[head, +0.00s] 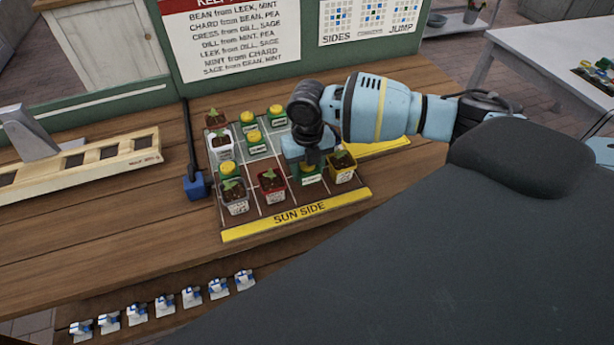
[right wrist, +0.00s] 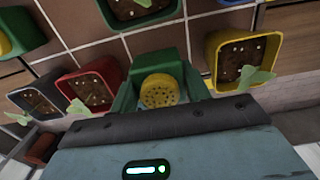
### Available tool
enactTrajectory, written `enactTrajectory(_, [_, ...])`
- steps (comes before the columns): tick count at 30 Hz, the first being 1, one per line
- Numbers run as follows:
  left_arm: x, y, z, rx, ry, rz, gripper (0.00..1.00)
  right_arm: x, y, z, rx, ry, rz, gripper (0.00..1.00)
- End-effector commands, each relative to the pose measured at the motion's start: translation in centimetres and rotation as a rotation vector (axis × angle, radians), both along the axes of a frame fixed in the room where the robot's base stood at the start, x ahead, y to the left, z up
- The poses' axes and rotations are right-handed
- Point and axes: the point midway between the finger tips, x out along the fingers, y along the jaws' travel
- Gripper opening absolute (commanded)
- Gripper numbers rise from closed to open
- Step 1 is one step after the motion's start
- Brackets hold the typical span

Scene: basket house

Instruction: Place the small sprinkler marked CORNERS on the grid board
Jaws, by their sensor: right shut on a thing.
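The grid board (head: 297,214) lies on the wooden table, with a yellow SUN SIDE strip along its front. My right gripper (head: 308,160) reaches down over its front part, between a red pot and a yellow pot. It is shut on a small green sprinkler with a yellow top (head: 310,176); the sprinkler's label is too small to read. In the right wrist view the sprinkler's round, dotted yellow top (right wrist: 159,91) shows at the jaws. I cannot tell whether its base touches the board. My left gripper is not in view.
Potted seedlings stand around the gripper: a red pot (head: 271,187), a yellow pot (head: 343,167) and a white pot (head: 234,197). Other green-and-yellow sprinklers (head: 277,111) stand at the back of the board. A blue block (head: 195,186) is left of it. Several small blue-white items (head: 165,305) line the lower front.

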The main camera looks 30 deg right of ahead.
Motion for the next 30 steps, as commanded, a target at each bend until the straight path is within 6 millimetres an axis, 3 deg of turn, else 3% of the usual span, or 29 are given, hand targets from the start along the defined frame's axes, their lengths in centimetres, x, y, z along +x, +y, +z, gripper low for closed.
enactTrajectory(5, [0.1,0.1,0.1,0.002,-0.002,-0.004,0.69,0.0,0.0,-0.3,0.000,0.000,0.000,0.21])
enactTrajectory(13, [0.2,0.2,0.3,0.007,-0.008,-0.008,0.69,0.0,0.0,-3.3,0.001,0.000,-0.001,0.21])
enactTrajectory(25, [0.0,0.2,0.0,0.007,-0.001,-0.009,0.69,-0.1,0.0,-3.9,0.000,0.001,-0.001,0.21])
enactTrajectory(26, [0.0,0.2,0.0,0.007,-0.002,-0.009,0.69,-0.1,0.0,-3.9,0.000,0.001,-0.001,0.51])
enactTrajectory(30, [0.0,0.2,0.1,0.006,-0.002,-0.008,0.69,-0.1,0.0,-3.8,0.000,0.000,-0.001,0.69])
